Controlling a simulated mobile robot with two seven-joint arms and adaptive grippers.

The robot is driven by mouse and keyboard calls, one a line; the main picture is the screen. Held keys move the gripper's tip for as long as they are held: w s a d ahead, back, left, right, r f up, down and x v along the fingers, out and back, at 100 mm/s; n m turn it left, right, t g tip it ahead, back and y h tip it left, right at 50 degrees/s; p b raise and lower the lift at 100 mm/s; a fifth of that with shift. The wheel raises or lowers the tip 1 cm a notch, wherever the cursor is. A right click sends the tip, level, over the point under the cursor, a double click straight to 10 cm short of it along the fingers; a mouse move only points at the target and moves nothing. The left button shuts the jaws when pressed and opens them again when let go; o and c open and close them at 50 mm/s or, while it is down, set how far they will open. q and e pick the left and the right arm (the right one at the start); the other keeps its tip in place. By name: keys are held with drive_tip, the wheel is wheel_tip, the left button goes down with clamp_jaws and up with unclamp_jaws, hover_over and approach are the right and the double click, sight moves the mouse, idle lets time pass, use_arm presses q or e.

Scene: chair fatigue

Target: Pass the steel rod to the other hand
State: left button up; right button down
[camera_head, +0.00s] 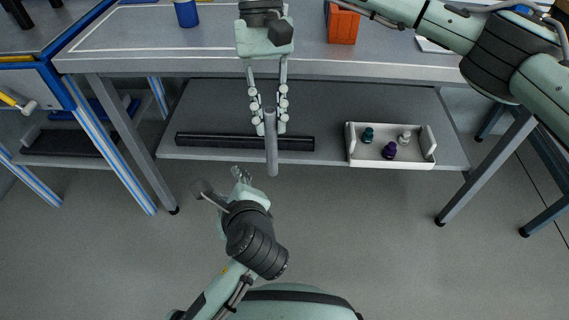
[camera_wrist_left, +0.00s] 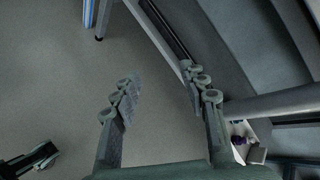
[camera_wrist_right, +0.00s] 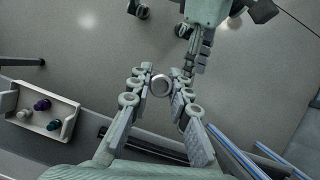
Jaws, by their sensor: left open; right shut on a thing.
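The steel rod (camera_head: 271,150) is a plain grey cylinder. My right gripper (camera_head: 269,108) is shut on its upper part, and the rod's lower end hangs free in the head view. In the right wrist view the rod (camera_wrist_right: 161,84) shows end-on between the fingertips. My left gripper (camera_head: 241,174) is open and empty, below and left of the rod's free end in the head view. In the left wrist view its fingers (camera_wrist_left: 160,85) are spread. The rod (camera_wrist_left: 270,103) appears there to the right, outside the fingers, partly hidden by one finger.
A workbench (camera_head: 160,35) carries a blue cup (camera_head: 186,13) and an orange bin (camera_head: 342,27). On its lower shelf (camera_head: 220,95) lie a dark bar (camera_head: 245,142) and a white tray (camera_head: 392,164) with small bottles. A blue-framed bench stands at left. Floor in front is open.

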use_arm(q)
drive_tip(key=s+d+r+m+t+y, duration=0.1)
drive_tip(key=d+r+m+t, duration=0.15)
drive_tip(key=r, duration=0.35)
drive_tip(key=s+d+r+m+t, duration=0.1)
drive_tip(key=d+r+m, duration=0.1)
drive_tip(key=r+m, duration=0.3)
drive_tip(key=m+h, duration=0.3)
drive_tip(key=m, duration=0.2)
approach(276, 137)
drive_tip(key=x, duration=1)
drive_tip(key=shift+w+f, duration=0.15)
drive_tip(key=shift+w, duration=0.1)
drive_tip(key=c, duration=0.9)
drive_tip(key=shift+g, duration=0.25)
clamp_jaws()
use_arm(e)
drive_tip(key=shift+a, duration=0.1)
drive_tip(key=c, duration=1.3)
unclamp_jaws()
drive_tip(key=shift+c, duration=0.2)
